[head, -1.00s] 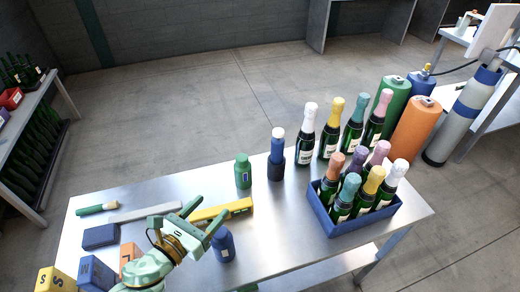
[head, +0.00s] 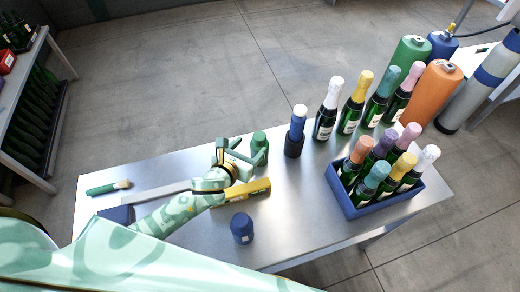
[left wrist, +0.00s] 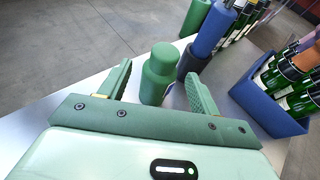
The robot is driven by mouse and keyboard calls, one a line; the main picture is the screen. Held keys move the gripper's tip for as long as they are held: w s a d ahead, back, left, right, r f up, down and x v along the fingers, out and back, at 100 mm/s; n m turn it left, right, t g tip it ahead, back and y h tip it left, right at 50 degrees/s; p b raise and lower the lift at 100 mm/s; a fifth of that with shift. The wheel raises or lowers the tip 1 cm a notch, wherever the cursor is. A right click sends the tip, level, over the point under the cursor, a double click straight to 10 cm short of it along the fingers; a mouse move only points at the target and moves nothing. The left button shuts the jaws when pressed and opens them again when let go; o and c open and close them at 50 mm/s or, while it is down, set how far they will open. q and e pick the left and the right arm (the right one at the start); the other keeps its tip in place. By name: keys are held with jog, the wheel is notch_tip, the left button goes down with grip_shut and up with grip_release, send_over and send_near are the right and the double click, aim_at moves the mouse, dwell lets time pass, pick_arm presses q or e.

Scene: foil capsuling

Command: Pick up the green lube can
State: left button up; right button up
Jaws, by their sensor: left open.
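The green lube can (head: 260,147) stands upright on the metal table, with a rounded cap. It also shows in the left wrist view (left wrist: 157,80), between and a little ahead of the fingers. My left gripper (head: 236,150) is open beside the can, on its left in the head view. In the left wrist view the two green fingers (left wrist: 160,88) are spread to either side of the can, with gaps visible; I cannot tell whether they touch it. My right gripper is not in view.
A blue bottle in a dark holder (head: 294,138) stands right of the can. Foil-topped bottles stand behind a blue crate (head: 395,207) of more bottles. A brush (head: 108,188) is at the left.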

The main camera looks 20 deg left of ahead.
aim_at(262, 136)
pick_arm(q)
jog(key=shift+x, duration=0.9)
jog(key=shift+w+d+f, duration=0.2)
jog(key=shift+w+d, duration=0.1)
jog(key=shift+w, duration=0.25)
jog(key=b+x, duration=0.2)
jog(key=x, duration=0.3)
jog(key=shift+d, duration=0.15)
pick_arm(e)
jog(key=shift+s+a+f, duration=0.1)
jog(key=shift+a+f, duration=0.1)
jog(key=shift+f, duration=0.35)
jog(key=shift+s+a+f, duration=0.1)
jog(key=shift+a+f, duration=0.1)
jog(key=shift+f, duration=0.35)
pick_arm(q)
jog(key=shift+r, duration=0.1)
grip_shut()
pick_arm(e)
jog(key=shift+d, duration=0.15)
